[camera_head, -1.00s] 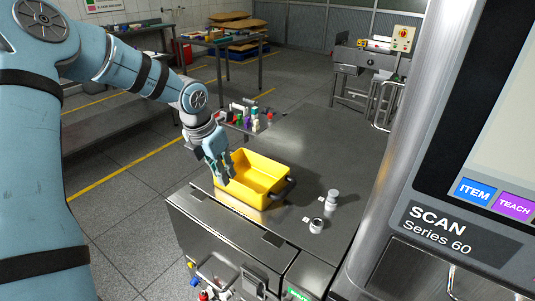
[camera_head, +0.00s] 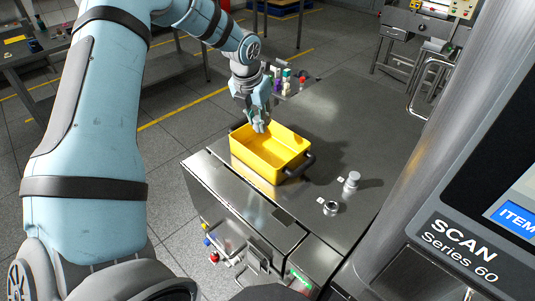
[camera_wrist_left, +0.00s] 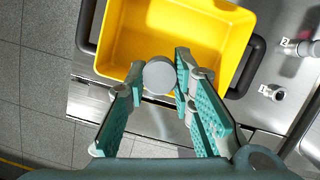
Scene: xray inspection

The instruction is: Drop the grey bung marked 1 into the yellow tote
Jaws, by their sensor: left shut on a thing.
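My left gripper (camera_head: 260,124) is shut on a grey round bung (camera_wrist_left: 160,77), held between its teal fingers in the left wrist view. No number shows on the bung's visible face. The yellow tote (camera_head: 292,160) is open, looks empty, and stands on the steel table. In the head view the gripper is at the tote's far left edge. In the left wrist view the bung overlaps the near wall of the tote (camera_wrist_left: 240,30); its height above the rim is hard to tell. My right gripper is not in view.
A short open metal fitting (camera_head: 331,207) sits beside a tag reading 1, and a taller capped one (camera_head: 352,182) beside a tag reading 2. Several coloured bottles (camera_head: 287,82) stand beyond the tote. A scanner screen (camera_head: 480,200) blocks the right side.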

